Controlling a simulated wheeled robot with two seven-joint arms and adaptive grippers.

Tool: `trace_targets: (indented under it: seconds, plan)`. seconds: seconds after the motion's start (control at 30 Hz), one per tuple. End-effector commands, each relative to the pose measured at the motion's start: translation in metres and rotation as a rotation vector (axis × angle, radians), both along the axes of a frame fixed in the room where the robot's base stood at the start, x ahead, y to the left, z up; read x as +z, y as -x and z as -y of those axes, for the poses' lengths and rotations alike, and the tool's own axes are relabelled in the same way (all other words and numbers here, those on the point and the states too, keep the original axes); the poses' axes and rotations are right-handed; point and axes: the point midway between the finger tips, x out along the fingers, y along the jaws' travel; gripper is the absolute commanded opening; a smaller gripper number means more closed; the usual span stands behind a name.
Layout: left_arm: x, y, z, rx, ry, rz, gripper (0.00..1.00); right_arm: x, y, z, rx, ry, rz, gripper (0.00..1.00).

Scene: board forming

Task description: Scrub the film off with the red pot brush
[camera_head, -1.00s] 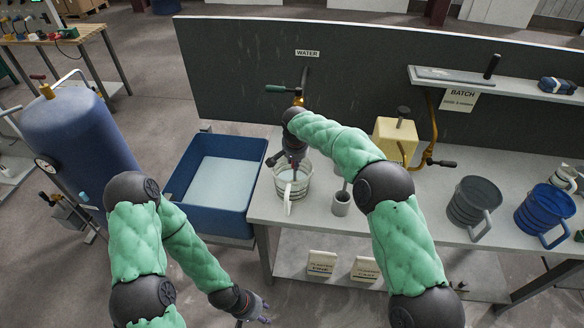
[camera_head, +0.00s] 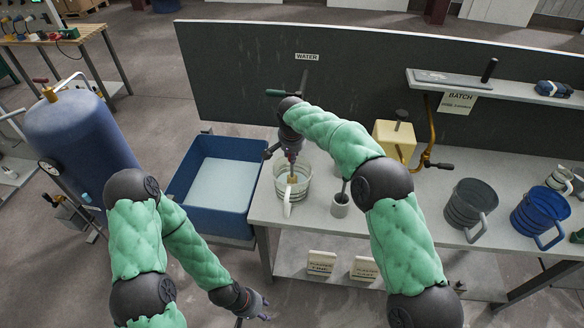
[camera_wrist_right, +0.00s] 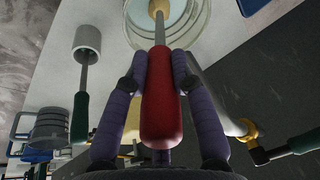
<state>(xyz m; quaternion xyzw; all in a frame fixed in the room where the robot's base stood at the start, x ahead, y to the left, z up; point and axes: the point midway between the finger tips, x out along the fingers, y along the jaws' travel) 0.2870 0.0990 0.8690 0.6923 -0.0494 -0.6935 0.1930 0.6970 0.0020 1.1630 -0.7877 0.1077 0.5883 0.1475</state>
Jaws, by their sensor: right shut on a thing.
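The red pot brush (camera_wrist_right: 162,105) has a red handle, a metal shaft and a tan head. My right gripper (camera_wrist_right: 163,60) is shut on its handle in the right wrist view. In the head view my right gripper (camera_head: 291,152) is above a clear ribbed jug (camera_head: 305,187) on the bench, with the brush head inside the jug's mouth. The jug also shows in the right wrist view (camera_wrist_right: 200,30). I cannot make out the film on its walls. My left gripper (camera_head: 262,309) hangs low in front of the bench, away from the jug; its finger opening is unclear.
A grey cup (camera_head: 340,207) with a tool in it stands right of the jug. A blue tub (camera_head: 180,205) with pale liquid is to the left. A grey jug (camera_head: 466,207) and a blue jug (camera_head: 535,222) stand further right. A water tap (camera_head: 285,93) is behind.

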Motion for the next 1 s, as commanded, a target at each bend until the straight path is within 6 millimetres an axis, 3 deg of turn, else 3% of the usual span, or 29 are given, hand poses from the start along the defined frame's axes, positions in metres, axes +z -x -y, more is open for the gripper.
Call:
trace_targets:
  seconds: [1.0]
  plan:
    - [0.040, 0.000, 0.000, 0.000, 0.000, 0.000, 0.40, 0.103, 0.030, 0.000, 0.001, -0.001, 0.003, 0.00]
